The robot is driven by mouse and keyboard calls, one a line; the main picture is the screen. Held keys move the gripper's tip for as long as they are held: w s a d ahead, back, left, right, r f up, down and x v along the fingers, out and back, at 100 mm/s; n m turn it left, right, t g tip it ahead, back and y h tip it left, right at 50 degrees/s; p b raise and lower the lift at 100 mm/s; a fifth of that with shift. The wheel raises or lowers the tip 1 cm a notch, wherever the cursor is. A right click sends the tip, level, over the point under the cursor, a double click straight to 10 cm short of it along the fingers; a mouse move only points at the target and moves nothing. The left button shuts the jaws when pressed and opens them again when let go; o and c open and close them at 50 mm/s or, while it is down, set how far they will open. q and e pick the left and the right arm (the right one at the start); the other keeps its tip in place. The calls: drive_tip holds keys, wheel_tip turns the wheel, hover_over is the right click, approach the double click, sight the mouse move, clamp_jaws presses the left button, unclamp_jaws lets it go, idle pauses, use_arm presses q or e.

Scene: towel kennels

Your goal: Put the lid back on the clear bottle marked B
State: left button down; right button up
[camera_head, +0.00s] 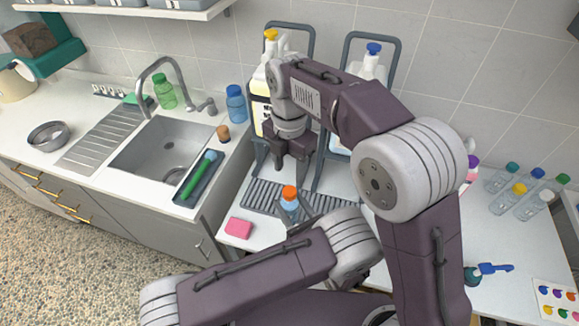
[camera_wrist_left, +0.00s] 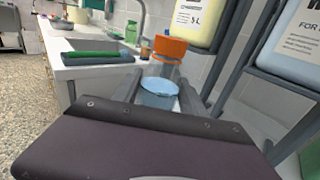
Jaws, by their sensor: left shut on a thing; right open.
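A small clear bottle (camera_head: 290,206) with pale blue liquid stands upright over the grey slatted drain strip (camera_head: 262,197). It also shows in the left wrist view (camera_wrist_left: 159,93). An orange lid (camera_head: 289,192) sits at the top of its neck, and also shows in the left wrist view (camera_wrist_left: 170,48). I cannot tell if it is screwed tight. No letter B is readable. My left gripper (camera_head: 296,217) is shut on the bottle's body, its fingers on either side in the left wrist view (camera_wrist_left: 160,98). My right gripper (camera_head: 291,178) points down, open, just above the orange lid.
Large jugs in grey frames (camera_head: 258,108) stand close behind. A pink sponge (camera_head: 239,228) lies at the counter's front edge. The sink (camera_head: 165,150) and a tray with a green brush (camera_head: 199,178) are left.

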sight(290, 190)
wheel_tip(290, 190, down, 8)
idle(0.5)
